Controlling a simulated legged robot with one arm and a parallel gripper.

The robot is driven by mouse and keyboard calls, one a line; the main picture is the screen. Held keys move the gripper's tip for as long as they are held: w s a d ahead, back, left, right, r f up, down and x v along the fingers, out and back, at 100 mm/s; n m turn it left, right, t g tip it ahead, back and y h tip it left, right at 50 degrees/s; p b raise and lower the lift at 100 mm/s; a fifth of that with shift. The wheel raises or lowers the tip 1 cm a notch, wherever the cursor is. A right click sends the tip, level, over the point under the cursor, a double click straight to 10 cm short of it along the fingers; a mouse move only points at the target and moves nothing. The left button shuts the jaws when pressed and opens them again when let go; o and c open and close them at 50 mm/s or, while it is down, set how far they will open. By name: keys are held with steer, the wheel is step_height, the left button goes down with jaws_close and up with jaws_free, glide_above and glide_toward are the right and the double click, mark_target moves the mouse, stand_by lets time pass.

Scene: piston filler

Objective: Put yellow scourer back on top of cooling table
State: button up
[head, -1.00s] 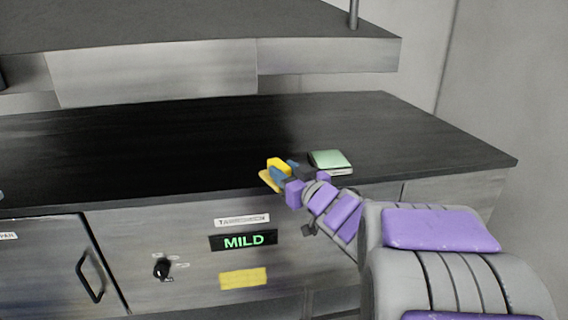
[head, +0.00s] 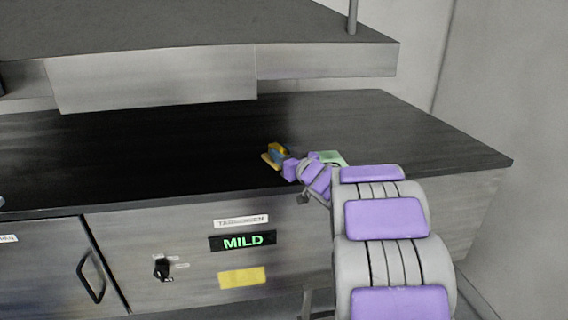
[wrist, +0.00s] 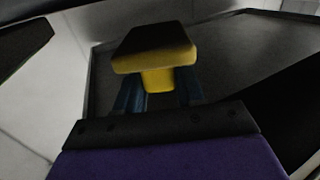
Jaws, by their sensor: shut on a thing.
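The yellow scourer (head: 277,148) is held in my gripper (head: 277,157), over the front part of the dark table top (head: 180,150). In the wrist view the scourer (wrist: 155,50) has a wide block at its far end and a narrower yellow part between my two blue fingers (wrist: 159,95), which are shut on it. I cannot tell whether the scourer touches the table top. The cooling table appears to be this steel unit with the dark top and a MILD display on its front.
A pale green block (head: 331,157) lies on the table top just right of my gripper, partly hidden by my arm. A steel shelf (head: 160,75) overhangs the back of the table. The left and middle of the top are clear. A handle (head: 90,277) and knob (head: 161,268) stick out in front.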

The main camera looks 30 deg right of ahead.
steer(key=f, duration=0.1)
steer(key=a+f, duration=0.1)
steer(key=f, duration=0.1)
steer(key=shift+a+f, duration=0.15)
steer(key=shift+f, duration=0.1)
steer(key=shift+d, duration=0.25)
steer(key=o, duration=0.6)
steer(key=shift+d, duration=0.2)
steer(key=o, duration=0.3)
steer(key=shift+d, duration=0.25)
steer(key=shift+o, duration=0.7)
steer(key=shift+a, duration=0.5)
steer(key=shift+s, duration=0.15)
steer(key=s+d+b, duration=0.1)
steer(key=s, duration=1)
steer(key=shift+s+d, duration=0.25)
steer(key=shift+s, duration=0.1)
steer(key=shift+w+d+r+h, duration=0.1)
steer(key=shift+h, duration=0.2)
